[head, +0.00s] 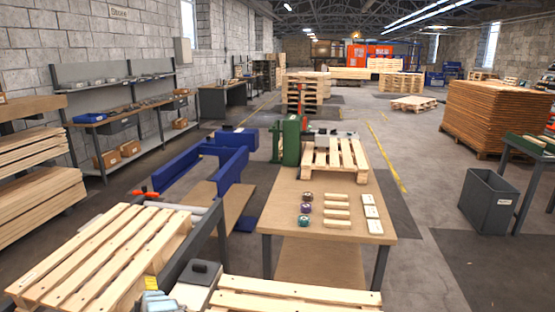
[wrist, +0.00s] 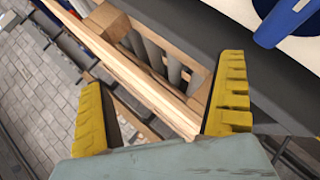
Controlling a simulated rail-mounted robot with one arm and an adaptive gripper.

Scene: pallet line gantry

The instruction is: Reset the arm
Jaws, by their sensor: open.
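In the wrist view my gripper (wrist: 162,74) has its two yellow ribbed fingers spread wide apart. Nothing is held between them. Long pale wooden boards (wrist: 135,75) run diagonally behind the gap, with a brown wooden block (wrist: 106,22) at their upper end. I cannot tell how far the boards are from the fingertips. The head view does not clearly show my gripper.
In the head view a wooden table (head: 290,199) bears small discs, wooden strips and white pieces. A grey bin (head: 488,202) stands right. The aisle floor right of the table is clear.

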